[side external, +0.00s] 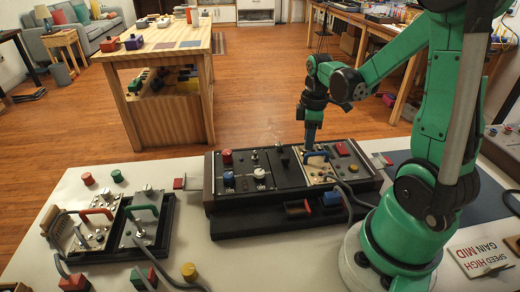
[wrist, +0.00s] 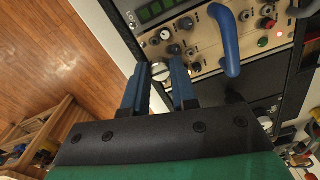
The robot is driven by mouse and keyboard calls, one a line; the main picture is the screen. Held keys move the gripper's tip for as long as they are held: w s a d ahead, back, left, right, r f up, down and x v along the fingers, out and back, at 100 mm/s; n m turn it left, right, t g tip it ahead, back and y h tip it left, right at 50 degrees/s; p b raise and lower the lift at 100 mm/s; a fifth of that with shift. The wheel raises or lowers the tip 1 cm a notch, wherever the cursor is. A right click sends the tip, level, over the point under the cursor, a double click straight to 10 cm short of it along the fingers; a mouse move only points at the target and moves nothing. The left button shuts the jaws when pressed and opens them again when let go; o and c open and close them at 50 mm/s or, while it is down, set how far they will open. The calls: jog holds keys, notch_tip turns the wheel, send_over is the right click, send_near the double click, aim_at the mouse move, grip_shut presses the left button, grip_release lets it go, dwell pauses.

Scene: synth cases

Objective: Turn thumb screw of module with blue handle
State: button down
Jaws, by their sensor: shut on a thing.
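The module with the blue handle (side external: 316,154) has a beige panel (side external: 325,172) and sits in the right part of the black rack in the side view. In the wrist view its blue handle (wrist: 229,42) stands to the right of my fingers, with knobs and a green display beside it. A pale round thumb screw (wrist: 160,71) lies at the panel's near corner, between my fingertips. My gripper (wrist: 161,68) is shut on this thumb screw, one finger on each side. In the side view my gripper (side external: 310,142) points down at the module; the screw is hidden there.
The black rack (side external: 230,218) also holds dark modules with red, blue and white knobs. Two modules with red (side external: 97,212) and green (side external: 142,210) handles stand at the table's left. A grey cable (side external: 350,196) loops in front of the rack. The white table (side external: 190,245) has free room between them.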

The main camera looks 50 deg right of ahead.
jog(key=shift+m, duration=0.4)
jog(key=m, duration=1.4)
jog(key=shift+m, duration=0.3)
jog(key=m, duration=0.3)
jog(key=shift+m, duration=0.3)
jog(key=m, duration=0.3)
jog(key=shift+m, duration=0.3)
jog(key=m, duration=0.3)
jog(key=shift+m, duration=2.1)
